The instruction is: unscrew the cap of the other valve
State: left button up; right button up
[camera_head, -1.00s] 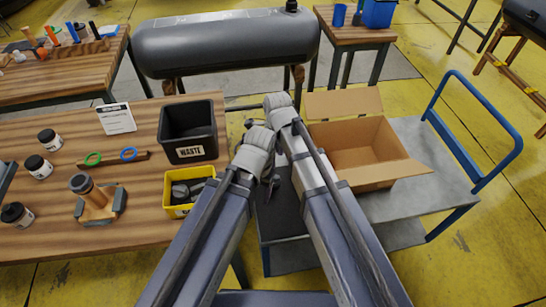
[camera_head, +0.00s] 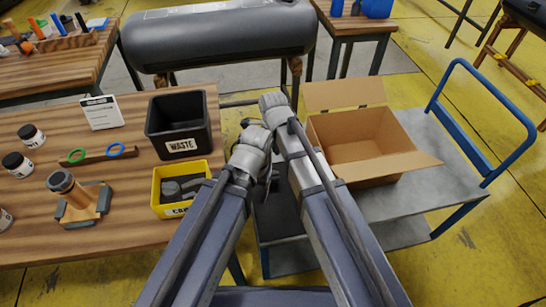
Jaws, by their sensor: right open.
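A dark grey inflatable tube (camera_head: 215,40) lies on a stand at the back, with a small dark fitting at its top right edge, cut by the frame. I see no valve cap clearly on it. A dark round-topped piece on a wooden block (camera_head: 75,198) stands on the left table. A yellow bin (camera_head: 168,209) with a partly hidden label holds dark grey pieces. My arms are folded in the middle. My right gripper (camera_head: 268,182) shows only as small dark parts between them, open, with nothing seen in it. My left gripper is hidden behind its arm.
The wooden table (camera_head: 130,235) also bears a black WASTE bin (camera_head: 181,147), a card (camera_head: 101,112), green and blue rings on a bar, and dark-lidded jars (camera_head: 31,136). A blue-handled cart (camera_head: 405,205) with an open cardboard box (camera_head: 360,168) stands right. Yellow floor is open beyond it.

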aim_at(273, 173)
pick_arm(q)
notch_tip(273, 173, down, 8)
jog(key=b, duration=0.7)
pick_arm(e)
notch_tip(273, 173, down, 8)
jog(key=shift+f, duration=0.1)
grip_shut()
dwell(0.3)
jog(key=n, duration=0.5)
jog(key=shift+n, duration=0.4)
